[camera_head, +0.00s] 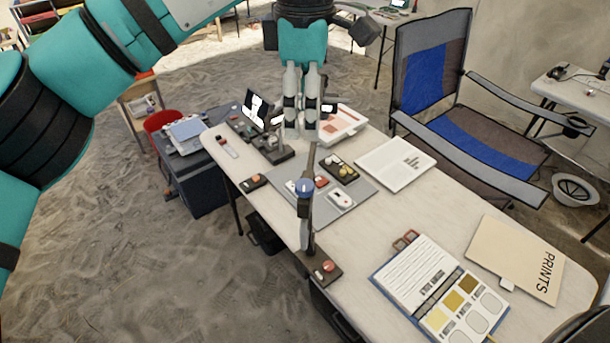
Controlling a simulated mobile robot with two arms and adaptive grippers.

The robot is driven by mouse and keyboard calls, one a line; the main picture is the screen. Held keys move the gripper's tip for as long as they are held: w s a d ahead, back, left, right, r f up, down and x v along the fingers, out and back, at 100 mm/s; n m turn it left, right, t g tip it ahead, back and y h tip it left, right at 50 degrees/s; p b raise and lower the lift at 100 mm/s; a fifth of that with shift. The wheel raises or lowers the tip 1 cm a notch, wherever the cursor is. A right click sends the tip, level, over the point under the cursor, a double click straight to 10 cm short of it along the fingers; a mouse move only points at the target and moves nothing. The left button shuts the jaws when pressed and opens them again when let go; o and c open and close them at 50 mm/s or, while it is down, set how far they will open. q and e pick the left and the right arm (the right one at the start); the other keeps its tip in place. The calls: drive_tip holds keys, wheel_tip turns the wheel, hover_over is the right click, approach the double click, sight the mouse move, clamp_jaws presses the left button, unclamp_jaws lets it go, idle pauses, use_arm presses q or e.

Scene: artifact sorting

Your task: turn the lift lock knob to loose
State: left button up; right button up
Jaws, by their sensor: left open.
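A stand with an upright post (306,225) rises from a dark base (318,268) at the table's near left edge. My right gripper is out of view.
A small dark device (275,150) stands below the gripper. A blue folding chair (455,110) stands behind.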

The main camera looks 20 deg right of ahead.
sight(305, 184)
use_arm(q)
wheel_tip(305, 184, down, 14)
drive_tip(key=p, duration=0.4)
drive_tip(key=shift+r, duration=0.1)
clamp_jaws()
